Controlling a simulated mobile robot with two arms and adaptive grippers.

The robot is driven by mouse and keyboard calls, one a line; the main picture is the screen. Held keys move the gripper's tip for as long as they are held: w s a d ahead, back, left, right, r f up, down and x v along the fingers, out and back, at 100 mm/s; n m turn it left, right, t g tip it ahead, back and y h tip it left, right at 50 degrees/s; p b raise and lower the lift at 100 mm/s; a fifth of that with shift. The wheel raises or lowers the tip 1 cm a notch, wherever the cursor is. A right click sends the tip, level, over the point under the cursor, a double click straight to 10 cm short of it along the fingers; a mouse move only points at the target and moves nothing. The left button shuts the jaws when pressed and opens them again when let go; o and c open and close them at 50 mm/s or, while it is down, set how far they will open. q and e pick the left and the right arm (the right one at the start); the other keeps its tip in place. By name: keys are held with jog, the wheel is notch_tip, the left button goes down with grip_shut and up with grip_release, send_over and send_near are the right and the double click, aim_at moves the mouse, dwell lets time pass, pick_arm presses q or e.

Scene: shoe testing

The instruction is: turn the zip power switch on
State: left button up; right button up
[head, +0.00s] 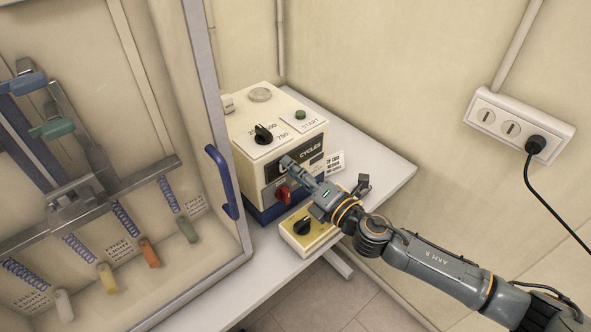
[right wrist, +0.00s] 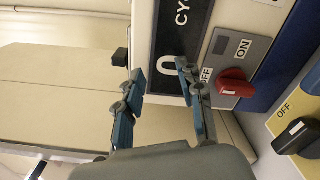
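The cream control box (head: 240,127) stands on the white table. A red switch (head: 284,194) sits low on its front face, and it also shows in the right wrist view (right wrist: 236,86) between ON and OFF labels. A yellow box (head: 324,236) with a black knob (head: 302,225) stands in front; this knob also shows in the right wrist view (right wrist: 297,136) near an OFF label. I cannot tell which control carries the zip power name. My right gripper (head: 325,172) is open and empty before the front face, its fingers (right wrist: 163,84) apart from both switches. My left gripper is out of view.
A glass-fronted test cabinet with a blue handle (head: 222,180) stands at the left. A small white sign (head: 334,163) stands behind my gripper. A black knob (head: 263,134) and green button (head: 300,114) top the box. The table's right end (head: 385,163) is bare.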

jog(key=shift+s+r, duration=0.1)
jog(key=shift+r, duration=0.05)
jog(key=n+b, duration=0.3)
jog(key=n, duration=1)
send_near(289, 194)
jog(key=shift+w+a+r, duration=0.3)
jog(key=shift+w+r, duration=0.05)
jog(key=x, duration=0.4)
jog(key=p+x, duration=0.1)
jog(key=x, duration=0.1)
jog(key=shift+w+a+f, duration=0.1)
jog(key=shift+f, duration=0.2)
jog(key=shift+x, duration=0.75)
jog(key=shift+c, duration=0.2)
grip_shut()
